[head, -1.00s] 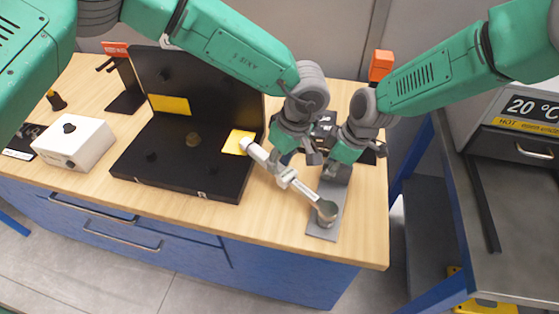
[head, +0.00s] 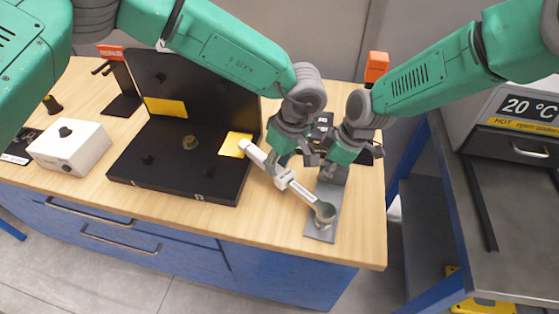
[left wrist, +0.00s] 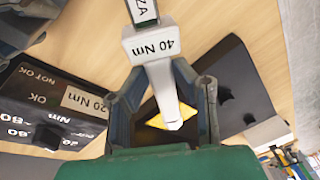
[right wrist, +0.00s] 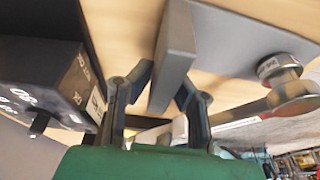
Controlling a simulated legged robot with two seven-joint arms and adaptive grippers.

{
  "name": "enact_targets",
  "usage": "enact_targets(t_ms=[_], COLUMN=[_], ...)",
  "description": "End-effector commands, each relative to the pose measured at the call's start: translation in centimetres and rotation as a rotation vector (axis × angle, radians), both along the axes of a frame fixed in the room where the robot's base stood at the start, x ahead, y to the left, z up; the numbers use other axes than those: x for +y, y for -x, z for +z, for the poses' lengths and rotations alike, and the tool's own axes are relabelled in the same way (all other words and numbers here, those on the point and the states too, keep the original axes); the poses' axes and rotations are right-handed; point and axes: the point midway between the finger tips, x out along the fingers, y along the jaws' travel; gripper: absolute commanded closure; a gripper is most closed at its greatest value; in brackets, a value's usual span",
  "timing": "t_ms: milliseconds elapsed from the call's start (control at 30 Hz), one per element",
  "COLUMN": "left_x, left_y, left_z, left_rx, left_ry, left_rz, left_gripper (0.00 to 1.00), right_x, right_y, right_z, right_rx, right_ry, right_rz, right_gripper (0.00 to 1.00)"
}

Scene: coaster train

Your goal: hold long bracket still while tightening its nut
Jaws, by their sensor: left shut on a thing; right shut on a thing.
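The long bracket (head: 320,228) is a grey plate lying on the wooden table near its front right, with an upright flange. My right gripper (head: 335,170) is shut on that flange (right wrist: 175,55), which stands between its fingers in the right wrist view. My left gripper (head: 292,166) is shut on the wrench (head: 300,190), which bears a "40 Nm" label (left wrist: 153,43).
A black open case (head: 180,165) with yellow labels lies left of the wrench. A white box with a knob (head: 70,148) stands further left. A black box with Nm labels (left wrist: 50,108) is behind my grippers. A metal cart with a 20 °C unit (head: 520,120) stands right, across a gap.

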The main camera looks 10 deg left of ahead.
Motion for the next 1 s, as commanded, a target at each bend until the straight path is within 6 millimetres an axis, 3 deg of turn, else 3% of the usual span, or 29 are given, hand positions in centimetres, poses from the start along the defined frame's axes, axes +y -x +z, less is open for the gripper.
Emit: enact_targets(t_ms=[367, 1000], left_x=[0.1, 0.0], left_y=[-0.1, -0.1], left_z=[0.3, 3.0], left_rx=[-0.002, -0.003], left_ry=[0.0, 0.001], left_rz=[0.004, 0.004], left_gripper=[1.0, 1.0], right_x=[0.0, 0.0], right_y=[0.0, 0.0], right_z=[0.1, 0.1], right_rx=[0.0, -0.001], right_ry=[0.0, 0.0], right_rz=[-0.001, 0.0], right_gripper=[1.0, 1.0])
